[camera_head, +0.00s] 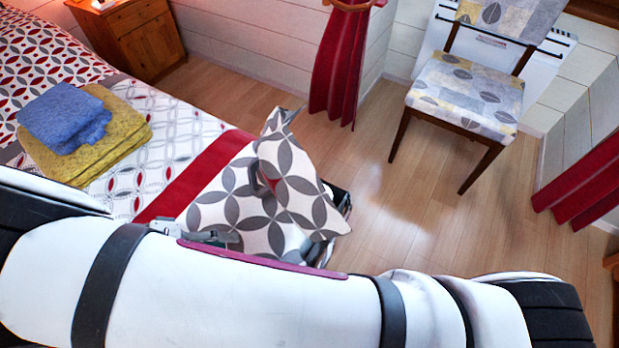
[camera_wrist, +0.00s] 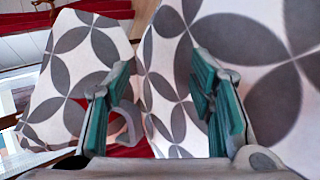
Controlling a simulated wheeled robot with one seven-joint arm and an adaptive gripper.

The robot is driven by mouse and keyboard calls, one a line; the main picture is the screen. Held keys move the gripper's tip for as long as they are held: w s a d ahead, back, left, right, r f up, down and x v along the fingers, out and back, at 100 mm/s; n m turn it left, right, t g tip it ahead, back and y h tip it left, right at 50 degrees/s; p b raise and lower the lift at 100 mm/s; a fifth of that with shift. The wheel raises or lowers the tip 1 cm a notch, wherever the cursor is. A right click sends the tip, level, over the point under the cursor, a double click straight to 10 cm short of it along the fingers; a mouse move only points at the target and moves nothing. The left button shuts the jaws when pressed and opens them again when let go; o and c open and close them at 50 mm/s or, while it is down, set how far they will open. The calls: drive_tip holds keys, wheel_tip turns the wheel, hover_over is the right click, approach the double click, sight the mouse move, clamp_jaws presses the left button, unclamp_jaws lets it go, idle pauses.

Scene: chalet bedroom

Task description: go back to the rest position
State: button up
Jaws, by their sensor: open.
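My gripper (camera_wrist: 162,72) is open in the wrist view, its two teal finger pads standing apart. White cloth with grey petal shapes, on a patterned cushion (camera_head: 290,165), fills the view behind and between the fingers. A grey curved piece (camera_wrist: 133,122) shows beside the left finger; I cannot tell what it belongs to. In the head view, a small part of my gripper (camera_head: 212,237) shows at the cushion's lower left, over the bed's end. My own white arm hides the rest. I cannot tell whether the fingers touch the cushion.
The bed (camera_head: 172,175) lies at left with a blue folded towel (camera_head: 62,115) and a yellow one (camera_head: 125,128) on it. A wooden nightstand (camera_head: 150,45) stands behind. A chair (camera_head: 465,95) stands upper right by a heater. Red curtains (camera_head: 338,65) hang nearby. Wooden floor (camera_head: 400,215) is clear between.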

drive_tip(key=shift+s+a, duration=0.2)
drive_tip(key=shift+s, duration=0.35)
drive_tip(key=shift+s+a, duration=0.2)
drive_tip(key=shift+s, duration=0.3)
